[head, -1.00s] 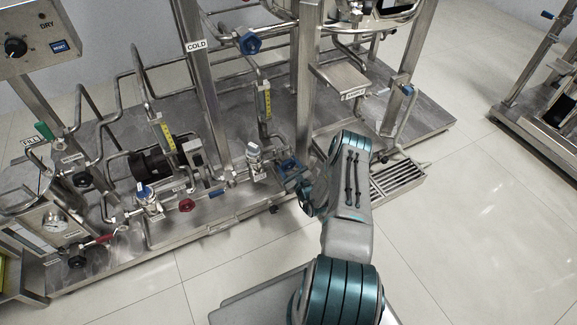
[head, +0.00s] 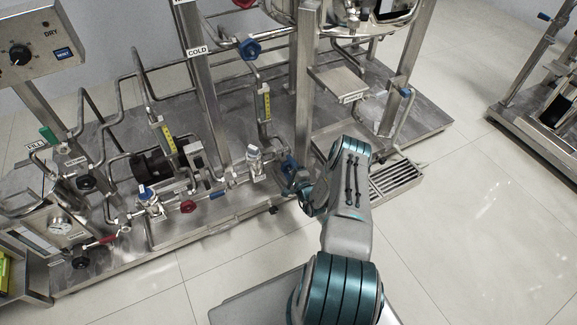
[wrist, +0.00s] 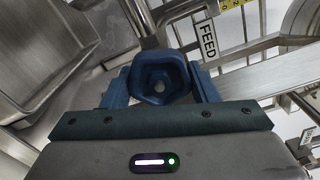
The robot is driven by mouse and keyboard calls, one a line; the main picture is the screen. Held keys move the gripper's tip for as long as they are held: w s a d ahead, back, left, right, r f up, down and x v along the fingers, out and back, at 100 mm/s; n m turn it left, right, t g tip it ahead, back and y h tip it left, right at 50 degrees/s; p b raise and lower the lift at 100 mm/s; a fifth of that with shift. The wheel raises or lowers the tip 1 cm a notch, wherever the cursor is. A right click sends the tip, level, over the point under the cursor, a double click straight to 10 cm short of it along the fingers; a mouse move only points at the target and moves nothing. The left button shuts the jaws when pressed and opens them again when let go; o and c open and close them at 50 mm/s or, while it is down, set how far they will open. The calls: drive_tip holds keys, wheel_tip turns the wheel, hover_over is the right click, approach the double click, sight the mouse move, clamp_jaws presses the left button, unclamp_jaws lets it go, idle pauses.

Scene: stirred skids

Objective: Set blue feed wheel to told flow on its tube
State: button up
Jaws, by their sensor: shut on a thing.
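The blue feed wheel (wrist: 160,80) shows in the wrist view, between the two fingers of my gripper (wrist: 162,88), which are shut on its rim from both sides. A FEED label (wrist: 208,40) hangs just right of the wheel. In the head view my gripper (head: 292,178) is at the front edge of the skid, and my arm hides part of it; a bit of the blue wheel (head: 290,162) shows there. A flow tube with a yellow scale (head: 265,104) stands above and left of the wheel. Its reading is too small to tell.
A second yellow-scaled tube (head: 166,136) stands further left. A red wheel (head: 188,207) and another blue wheel (head: 249,48) are on the pipework. A drain grate (head: 396,180) lies right of my arm. The floor (head: 470,235) at right is clear.

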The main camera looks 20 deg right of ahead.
drive_tip(key=shift+n, duration=0.7)
drive_tip(key=o, duration=1)
drive_tip(key=shift+c, duration=0.2)
drive_tip(key=s+p, duration=0.4)
drive_tip(key=s, duration=1)
drive_tip(key=shift+d, duration=0.3)
drive_tip(key=shift+w+r+p, duration=0.1)
drive_tip(key=shift+p, duration=0.2)
